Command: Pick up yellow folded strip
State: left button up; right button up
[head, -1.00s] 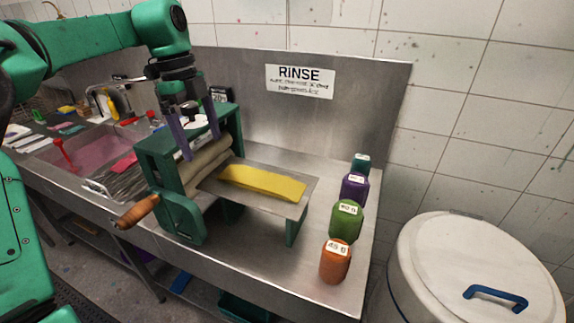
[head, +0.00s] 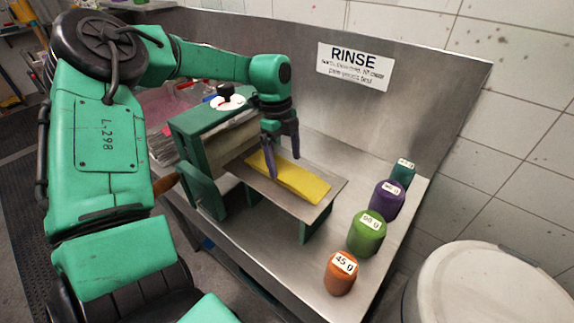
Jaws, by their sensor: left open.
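The yellow folded strip (head: 300,183) lies flat along the metal outfeed tray (head: 333,188) of the green roller press (head: 203,193). My left gripper (head: 283,166) points down over the strip's end nearest the rollers. Its two dark fingers are apart with nothing held between them. One finger hides part of the strip's left end, and I cannot tell whether the fingertips touch it. My right gripper is not in view.
Orange (head: 341,273), green (head: 366,233), purple (head: 387,200) and teal (head: 403,173) weights stand in a row right of the tray. The metal splashback with the RINSE sign (head: 354,67) rises behind. A white lidded bin (head: 490,285) stands at lower right.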

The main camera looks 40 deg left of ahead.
pick_arm(q)
jog(key=shift+s+f, duration=0.1)
jog(key=shift+f, duration=0.45)
jog(key=shift+s+a+f, duration=0.1)
jog(key=shift+s+f, duration=0.05)
jog(key=shift+f, duration=0.15)
jog(key=c, duration=1.2)
jog(key=shift+o, duration=0.2)
jog(key=shift+r, duration=0.1)
